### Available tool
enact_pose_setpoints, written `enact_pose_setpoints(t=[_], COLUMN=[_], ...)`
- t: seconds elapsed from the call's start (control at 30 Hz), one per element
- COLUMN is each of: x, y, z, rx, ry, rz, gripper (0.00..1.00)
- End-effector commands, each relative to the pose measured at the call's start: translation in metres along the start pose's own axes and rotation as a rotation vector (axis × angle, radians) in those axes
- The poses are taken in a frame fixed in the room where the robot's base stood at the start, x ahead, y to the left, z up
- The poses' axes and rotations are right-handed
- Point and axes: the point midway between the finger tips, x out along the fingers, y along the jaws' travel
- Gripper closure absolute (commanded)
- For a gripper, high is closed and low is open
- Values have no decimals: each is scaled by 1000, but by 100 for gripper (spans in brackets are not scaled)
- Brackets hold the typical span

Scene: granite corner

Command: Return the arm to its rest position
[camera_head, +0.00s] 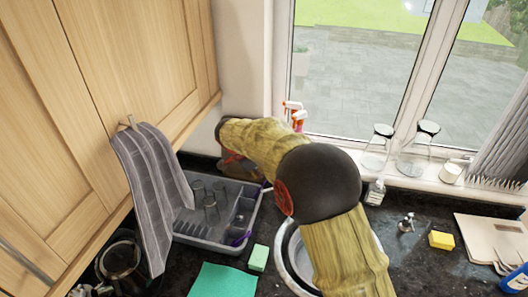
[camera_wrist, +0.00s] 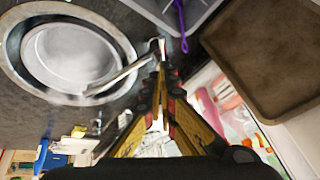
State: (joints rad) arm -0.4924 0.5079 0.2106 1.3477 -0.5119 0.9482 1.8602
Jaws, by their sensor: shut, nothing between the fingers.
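My gripper (camera_wrist: 161,72) is shut and empty in the wrist view, its yellow and dark fingers meeting at the tips. It is near the tap (camera_wrist: 125,76) and the round sink (camera_wrist: 32,55); I cannot tell whether it touches the tap. In the head view my arm (camera_head: 338,250), in a tan sleeve with a dark joint, reaches up across the sink (camera_head: 287,255) and bends left towards the wall corner. My fingertips are not clearly visible there. The arm hides part of the sink.
A grey dish rack (camera_head: 215,240) with glasses stands beneath the wall cupboard (camera_head: 125,60), where a towel (camera_head: 155,190) hangs. Spray bottles (camera_head: 298,117) stand by the window. Glass flasks (camera_head: 417,150) line the sill. A brown tray (camera_wrist: 275,60) is close right of my fingers.

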Motion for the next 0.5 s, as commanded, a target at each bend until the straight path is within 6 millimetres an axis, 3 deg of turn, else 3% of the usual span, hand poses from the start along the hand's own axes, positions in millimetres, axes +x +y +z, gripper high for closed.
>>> enact_pose_setpoints(t=[0.17, 0.33, 0.5], x=[-1, 0, 20], y=[0, 2, 48], z=[0, 4, 28], rx=[-34, -253, -585], ry=[0, -12, -89], rz=[0, 1, 66], gripper=[100, 100, 100])
